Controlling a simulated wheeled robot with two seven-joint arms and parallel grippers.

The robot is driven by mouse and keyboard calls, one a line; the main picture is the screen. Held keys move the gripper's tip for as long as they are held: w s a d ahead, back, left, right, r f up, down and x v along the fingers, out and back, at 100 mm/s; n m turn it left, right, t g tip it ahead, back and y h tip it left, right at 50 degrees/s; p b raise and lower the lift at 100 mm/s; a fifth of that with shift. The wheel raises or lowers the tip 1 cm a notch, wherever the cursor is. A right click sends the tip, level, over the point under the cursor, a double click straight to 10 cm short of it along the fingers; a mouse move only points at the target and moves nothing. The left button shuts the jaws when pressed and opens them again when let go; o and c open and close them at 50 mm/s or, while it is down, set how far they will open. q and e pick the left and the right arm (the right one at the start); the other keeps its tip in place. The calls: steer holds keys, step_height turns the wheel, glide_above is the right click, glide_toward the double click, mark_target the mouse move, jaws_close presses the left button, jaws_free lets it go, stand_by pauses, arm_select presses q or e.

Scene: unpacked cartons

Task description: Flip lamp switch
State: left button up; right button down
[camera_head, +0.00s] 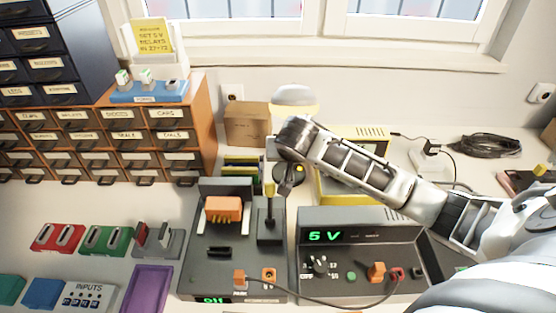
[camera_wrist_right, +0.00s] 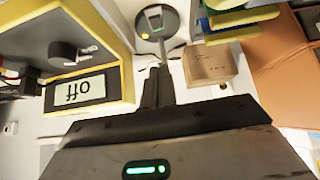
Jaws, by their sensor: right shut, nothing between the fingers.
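The lamp shows behind my right arm in the head view. Its pale shade (camera_head: 295,95) stands near the back wall, and part of its dark round base (camera_head: 306,167) shows below the arm, with a small yellow spot on it. In the right wrist view the black round base (camera_wrist_right: 172,20) lies at the top, beyond the fingertips. My right gripper (camera_head: 284,190) points down in front of the base, its fingers shut and empty; they also show in the right wrist view (camera_wrist_right: 158,75). I cannot tell whether the fingers touch the lamp. My left gripper is out of view.
A cardboard box (camera_head: 246,125) stands left of the lamp. A yellow-and-black instrument (camera_wrist_right: 95,75) reading "off" is close to the fingers. In front are a dark fixture with an orange relay (camera_head: 223,208) and a supply showing 5 V (camera_head: 340,225). Drawers (camera_head: 125,135) stand left.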

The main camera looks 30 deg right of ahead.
steer(key=x, duration=0.9)
steer(key=shift+s+f, duration=0.1)
steer(key=shift+s, duration=0.2)
step_height(320, 180, down, 3)
steer(key=shift+f, duration=0.7)
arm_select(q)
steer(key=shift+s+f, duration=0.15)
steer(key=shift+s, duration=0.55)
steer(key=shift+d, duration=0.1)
